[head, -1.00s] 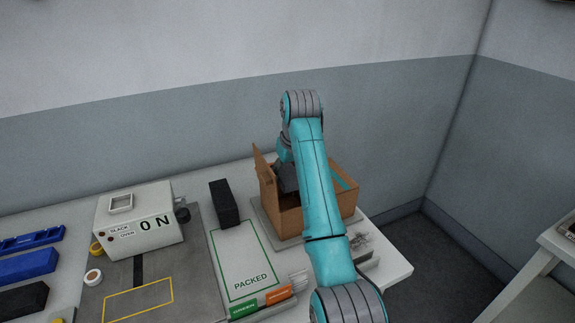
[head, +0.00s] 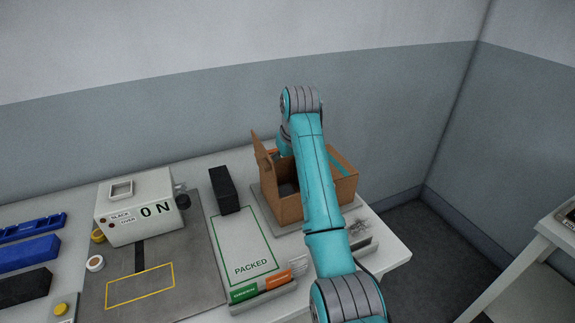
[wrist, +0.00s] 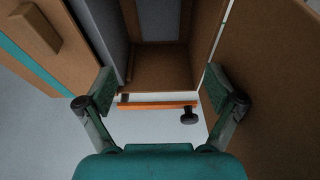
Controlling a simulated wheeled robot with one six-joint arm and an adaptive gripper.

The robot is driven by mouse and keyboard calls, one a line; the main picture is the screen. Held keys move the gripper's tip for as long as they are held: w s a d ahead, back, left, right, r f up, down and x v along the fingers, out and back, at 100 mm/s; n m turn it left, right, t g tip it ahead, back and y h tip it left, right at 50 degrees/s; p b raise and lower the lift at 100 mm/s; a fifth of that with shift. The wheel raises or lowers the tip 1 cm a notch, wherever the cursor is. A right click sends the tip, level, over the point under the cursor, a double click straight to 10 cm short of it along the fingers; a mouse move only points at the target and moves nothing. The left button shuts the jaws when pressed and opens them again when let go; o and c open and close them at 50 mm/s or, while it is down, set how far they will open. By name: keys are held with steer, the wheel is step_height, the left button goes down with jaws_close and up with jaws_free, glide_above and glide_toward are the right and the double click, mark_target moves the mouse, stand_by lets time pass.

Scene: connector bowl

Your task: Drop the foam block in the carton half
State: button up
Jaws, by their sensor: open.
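The open cardboard carton (head: 289,209) stands at the right end of the bench, its left flap raised. A dark grey surface (head: 287,189), probably the foam block, shows low inside its left part, partly hidden by the carton wall and my arm. In the wrist view a grey face (wrist: 157,20) lies down inside a carton half, beyond bare brown cardboard (wrist: 160,68). A thin brown strip separates it from another grey face (wrist: 100,30) at left; I cannot tell what that one is. My gripper (wrist: 163,88) is open above the carton, with nothing between its fingers.
A black block (head: 223,190) stands at the back of the PACKED board (head: 240,245). A grey oven box (head: 140,208) is further left. An orange bar with a black knob (wrist: 190,115) lies just outside the carton. The raised flap (wrist: 270,80) is close beside my gripper.

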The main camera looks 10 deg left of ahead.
step_height(320, 180, up, 10)
stand_by(0.6)
